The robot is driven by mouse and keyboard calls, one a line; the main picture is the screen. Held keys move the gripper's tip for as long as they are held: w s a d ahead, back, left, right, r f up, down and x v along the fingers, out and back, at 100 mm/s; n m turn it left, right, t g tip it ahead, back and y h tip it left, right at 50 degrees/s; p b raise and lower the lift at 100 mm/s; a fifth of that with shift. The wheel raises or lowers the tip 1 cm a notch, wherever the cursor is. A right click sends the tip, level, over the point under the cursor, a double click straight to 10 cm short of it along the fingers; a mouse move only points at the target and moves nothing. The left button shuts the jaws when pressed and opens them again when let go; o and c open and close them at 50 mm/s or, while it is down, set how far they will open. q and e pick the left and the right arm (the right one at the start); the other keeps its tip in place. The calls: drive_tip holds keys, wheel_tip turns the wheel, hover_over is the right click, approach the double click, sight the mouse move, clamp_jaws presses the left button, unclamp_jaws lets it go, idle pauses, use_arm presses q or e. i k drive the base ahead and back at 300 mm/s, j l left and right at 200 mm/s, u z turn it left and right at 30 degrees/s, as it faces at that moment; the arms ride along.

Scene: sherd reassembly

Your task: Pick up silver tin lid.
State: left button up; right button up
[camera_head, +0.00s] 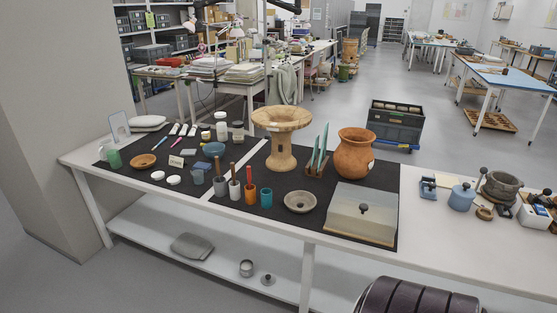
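A small round grey metal piece with a knob on top, which looks like the silver tin lid (268,280), lies on the lower shelf under the table. Just left of it stands a small open-looking silver tin (246,268); the two are apart. Neither of my grippers is in view.
The lower shelf (215,276) also holds a grey folded item (191,246). The white table (270,233) above carries cups, a wooden stand (281,152), a terracotta pot (354,154) and a lidded box (362,214). A dark ribbed object (415,298) is at the bottom right.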

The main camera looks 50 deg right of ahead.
sight(267, 280)
drive_tip(key=z, duration=1.45)
